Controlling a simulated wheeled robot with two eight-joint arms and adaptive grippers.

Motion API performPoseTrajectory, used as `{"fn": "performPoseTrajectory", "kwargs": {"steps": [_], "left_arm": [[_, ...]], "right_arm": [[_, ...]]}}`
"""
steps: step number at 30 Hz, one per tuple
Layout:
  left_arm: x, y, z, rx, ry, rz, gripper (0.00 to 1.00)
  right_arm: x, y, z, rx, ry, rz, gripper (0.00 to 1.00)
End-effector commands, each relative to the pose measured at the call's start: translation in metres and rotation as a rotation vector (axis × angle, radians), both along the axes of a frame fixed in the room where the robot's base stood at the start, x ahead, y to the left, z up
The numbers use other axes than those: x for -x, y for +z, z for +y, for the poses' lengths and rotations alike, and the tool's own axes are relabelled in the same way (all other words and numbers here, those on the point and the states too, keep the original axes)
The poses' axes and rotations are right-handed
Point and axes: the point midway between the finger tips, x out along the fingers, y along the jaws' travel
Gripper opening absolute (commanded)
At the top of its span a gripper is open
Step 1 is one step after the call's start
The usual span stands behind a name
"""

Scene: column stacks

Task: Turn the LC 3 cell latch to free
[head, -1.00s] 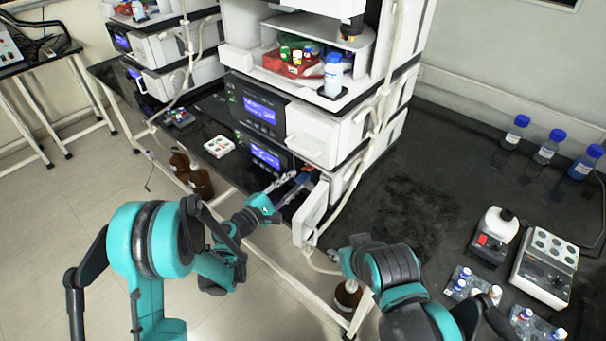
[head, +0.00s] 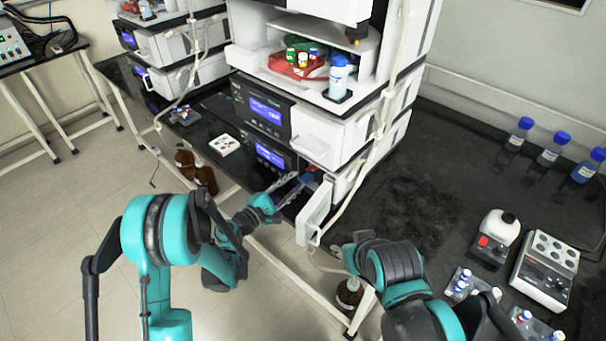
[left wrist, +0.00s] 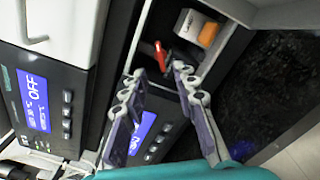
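A small red lever (left wrist: 160,56), which looks like the cell latch, sits inside an open compartment of the instrument stack. A white and orange block (left wrist: 197,27) is beside it; I cannot read an LC 3 label. My left gripper (left wrist: 157,75) is open, its two fingers apart with the red lever showing beyond and between the tips. No contact with the lever can be made out. In the head view the left gripper (head: 291,186) is at the compartment's front, largely covering the inside. My right gripper (head: 345,250) is beside the bench edge, its fingers not clearly visible.
The compartment's white door (head: 314,214) stands open to the right of the left gripper. A white tray (head: 224,145) lies on the bench to the left. Blue-capped bottles (head: 549,151) stand at the right. Brown bottles (head: 205,178) stand below the bench.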

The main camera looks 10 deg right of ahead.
Motion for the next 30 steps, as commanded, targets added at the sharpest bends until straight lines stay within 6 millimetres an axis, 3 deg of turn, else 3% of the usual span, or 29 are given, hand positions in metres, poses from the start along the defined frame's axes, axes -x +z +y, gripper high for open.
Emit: {"fn": "performPoseTrajectory", "kwargs": {"steps": [9,22,25,30], "left_arm": [[-0.031,-0.003,-0.041,0.0,-0.003,0.0,0.28],[-0.039,-0.001,-0.051,0.0,0.0,0.0,0.28],[-0.039,-0.001,-0.051,0.0,0.0,0.0,0.02],[-0.039,-0.001,-0.051,0.0,0.0,0.0,0.0]], "right_arm": [[0.0,-0.016,0.0,0.0,0.0,0.0,0.4],[0.0,-0.018,0.0,0.0,0.0,0.0,0.4],[0.0,-0.018,0.0,0.0,0.0,0.0,0.4],[0.0,-0.018,0.0,0.0,0.0,0.0,0.4]]}}
